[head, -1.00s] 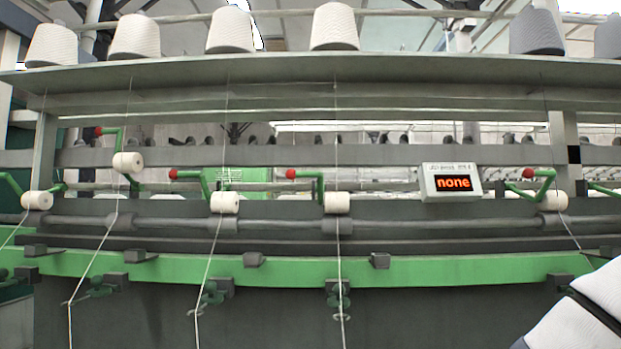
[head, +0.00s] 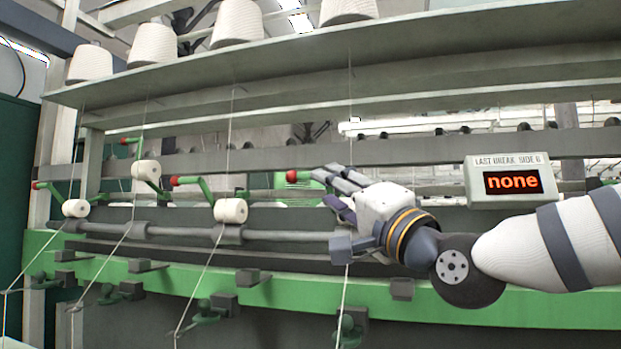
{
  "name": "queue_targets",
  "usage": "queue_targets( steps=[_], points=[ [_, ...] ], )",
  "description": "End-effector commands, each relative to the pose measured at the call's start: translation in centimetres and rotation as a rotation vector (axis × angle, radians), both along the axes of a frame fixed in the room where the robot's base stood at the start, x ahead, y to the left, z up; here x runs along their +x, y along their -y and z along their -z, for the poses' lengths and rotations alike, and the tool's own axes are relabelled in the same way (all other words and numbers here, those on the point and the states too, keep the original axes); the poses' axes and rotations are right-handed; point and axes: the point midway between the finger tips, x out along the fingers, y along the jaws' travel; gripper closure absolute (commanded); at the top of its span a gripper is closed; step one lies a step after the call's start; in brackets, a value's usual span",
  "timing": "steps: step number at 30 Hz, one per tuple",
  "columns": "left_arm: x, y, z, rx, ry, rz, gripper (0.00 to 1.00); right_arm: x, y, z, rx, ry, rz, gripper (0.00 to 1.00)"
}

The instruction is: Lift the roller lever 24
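Several green roller levers with red knobs and white rollers stand along the machine; no number 24 is legible on them. One lever's red knob (head: 292,176) sits just left of my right gripper (head: 328,190), whose hand hides the rest of that lever and its roller. The fingers look spread, with nothing visible held; I cannot tell whether they touch the lever. To the left, one roller (head: 230,211) hangs low with its red knob (head: 175,181). Another roller (head: 146,170) sits higher than its neighbours. The far-left roller (head: 75,208) is low. My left gripper is out of view.
A display box (head: 507,182) reading "none" is mounted right of the hand, above my forearm. A long shelf (head: 300,70) with yarn cones overhangs the levers. A grey rail (head: 185,232) and green beam (head: 480,308) run below. Thin threads hang down past the rollers.

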Motion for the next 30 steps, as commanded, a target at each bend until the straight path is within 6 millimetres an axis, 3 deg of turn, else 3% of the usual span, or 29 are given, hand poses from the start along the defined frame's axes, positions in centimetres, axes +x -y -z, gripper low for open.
queue_targets(
  steps=[3,9,21,26,30],
  points=[
    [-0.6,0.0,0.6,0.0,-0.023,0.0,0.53,2.9,-1.7,-0.6,-0.002,-0.007,0.002,0.68],
    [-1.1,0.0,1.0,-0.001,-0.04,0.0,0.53,5.9,-3.5,-2.2,-0.003,-0.007,0.001,0.68],
    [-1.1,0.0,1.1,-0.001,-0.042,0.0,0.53,6.7,-4.1,-3.1,-0.001,-0.004,0.001,0.68],
    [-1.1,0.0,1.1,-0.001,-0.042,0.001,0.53,6.7,-4.1,-3.1,-0.001,-0.004,0.001,1.0],
    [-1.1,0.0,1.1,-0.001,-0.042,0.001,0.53,6.7,-4.1,-3.1,-0.001,-0.004,0.001,1.0]
  ],
)
